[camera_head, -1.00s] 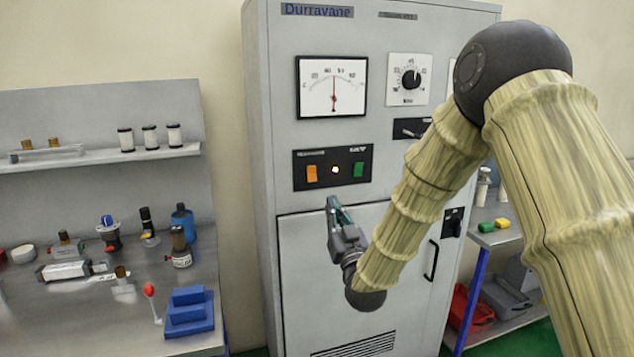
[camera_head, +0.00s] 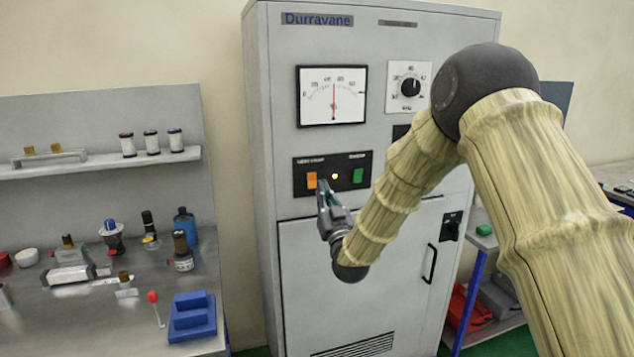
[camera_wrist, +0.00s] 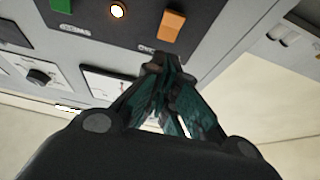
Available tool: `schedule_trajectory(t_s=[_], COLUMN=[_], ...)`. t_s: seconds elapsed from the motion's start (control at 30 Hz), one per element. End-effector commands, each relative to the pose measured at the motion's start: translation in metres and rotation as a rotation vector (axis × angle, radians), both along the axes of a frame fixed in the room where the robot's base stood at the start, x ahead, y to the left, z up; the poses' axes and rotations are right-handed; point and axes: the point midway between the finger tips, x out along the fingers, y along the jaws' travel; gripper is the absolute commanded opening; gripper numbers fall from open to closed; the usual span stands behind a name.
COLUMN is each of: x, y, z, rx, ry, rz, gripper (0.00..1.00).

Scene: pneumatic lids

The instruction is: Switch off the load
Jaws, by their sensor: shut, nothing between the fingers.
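A grey cabinet (camera_head: 292,250) carries a black switch panel (camera_head: 345,189). On the panel are an orange rocker switch (camera_head: 311,180) at left, a lit amber lamp (camera_head: 335,176) in the middle and a green rocker switch (camera_head: 358,175) at right. Small labels sit above the switches, too blurred to read surely. My gripper (camera_head: 322,186) is shut and empty, its tips at the panel's lower edge just below and right of the orange switch. In the wrist view the closed tips (camera_wrist: 155,62) are near the orange switch (camera_wrist: 172,25); I cannot tell whether they touch the panel.
Above the panel are a dial meter (camera_head: 333,95) and a round knob (camera_head: 410,88). A black door handle (camera_head: 430,263) sticks out below right. A workbench (camera_head: 130,325) with several fittings stands at left, and a shelf with a red bin (camera_head: 470,309) at right.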

Motion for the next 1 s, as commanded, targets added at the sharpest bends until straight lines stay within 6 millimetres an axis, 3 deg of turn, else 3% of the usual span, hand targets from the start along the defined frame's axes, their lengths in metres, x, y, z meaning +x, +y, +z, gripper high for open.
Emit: schedule_trajectory(t_s=[0.1,0.4,1.0], x=[0.017,0.041,0.049], y=[0.006,0.013,0.016], z=[0.010,-0.002,-0.007], rx=[0.000,0.000,0.000], ry=[0.001,0.001,0.000], rz=[0.000,0.000,0.000], gripper=[0.00,0.00,0.00])
